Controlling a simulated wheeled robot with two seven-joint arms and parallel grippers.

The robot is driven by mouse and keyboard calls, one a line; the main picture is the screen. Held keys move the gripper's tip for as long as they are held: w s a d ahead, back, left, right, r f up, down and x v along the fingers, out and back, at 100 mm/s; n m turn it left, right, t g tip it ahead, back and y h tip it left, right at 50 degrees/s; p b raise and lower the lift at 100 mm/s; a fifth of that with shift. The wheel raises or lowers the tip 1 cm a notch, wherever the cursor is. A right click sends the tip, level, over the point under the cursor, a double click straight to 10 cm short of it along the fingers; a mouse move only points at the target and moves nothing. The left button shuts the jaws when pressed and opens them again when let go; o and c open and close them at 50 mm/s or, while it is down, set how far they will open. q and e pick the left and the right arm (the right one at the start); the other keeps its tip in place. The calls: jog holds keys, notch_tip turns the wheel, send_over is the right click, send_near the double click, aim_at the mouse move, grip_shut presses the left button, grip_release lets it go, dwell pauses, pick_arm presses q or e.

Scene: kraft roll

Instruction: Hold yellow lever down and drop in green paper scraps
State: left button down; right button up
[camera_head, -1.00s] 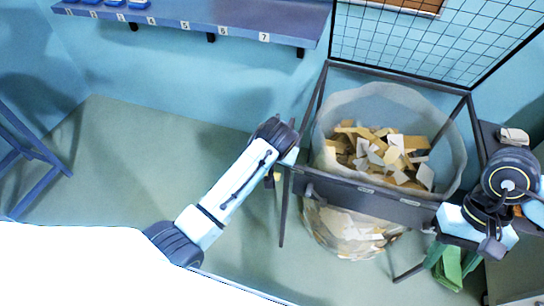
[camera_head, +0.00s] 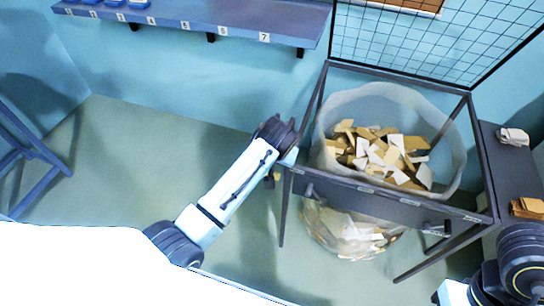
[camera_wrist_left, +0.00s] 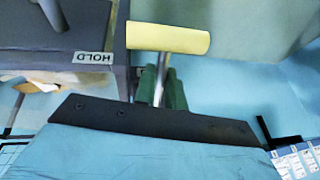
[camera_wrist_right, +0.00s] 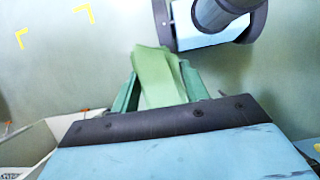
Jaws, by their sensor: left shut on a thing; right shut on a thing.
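In the left wrist view, a yellow lever (camera_wrist_left: 168,38) has a bare metal stem running down between my left gripper's green fingers. My left gripper (camera_wrist_left: 162,88) is shut on this lever just below the yellow grip, beside a label reading HOLD. In the head view my left arm mostly hides that spot, and I cannot tell how far down the lever is. My right gripper (camera_wrist_right: 155,95) is shut on folded green paper scraps (camera_wrist_right: 155,72) in the right wrist view. The scraps and the right fingers are out of the head view.
A dark frame (camera_head: 390,198) holds a large clear bag (camera_head: 382,95) heaped with tan and white scraps (camera_head: 375,150). A wire grid (camera_head: 420,45) rises behind it. A dark side shelf (camera_head: 508,170) at right holds white and orange bundles. A numbered shelf (camera_head: 200,20) hangs at upper left.

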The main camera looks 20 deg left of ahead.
jog(key=shift+s, duration=1.45)
pick_arm(q)
jog(key=shift+s+d+f, duration=0.25)
jog(key=shift+d, duration=0.15)
jog(key=shift+r, duration=0.1)
jog(key=shift+w+r, duration=0.15)
jog(key=shift+r, duration=1.1)
jog(key=shift+w+r, duration=0.15)
jog(key=shift+r, duration=1.2)
jog(key=c, duration=1.4)
grip_release()
pick_arm(e)
jog(key=shift+d, duration=0.15)
pick_arm(q)
jog(key=shift+a, duration=0.2)
jog(key=v, duration=1.1)
jog(key=shift+s+r, duration=0.3)
jog(key=shift+s, duration=0.05)
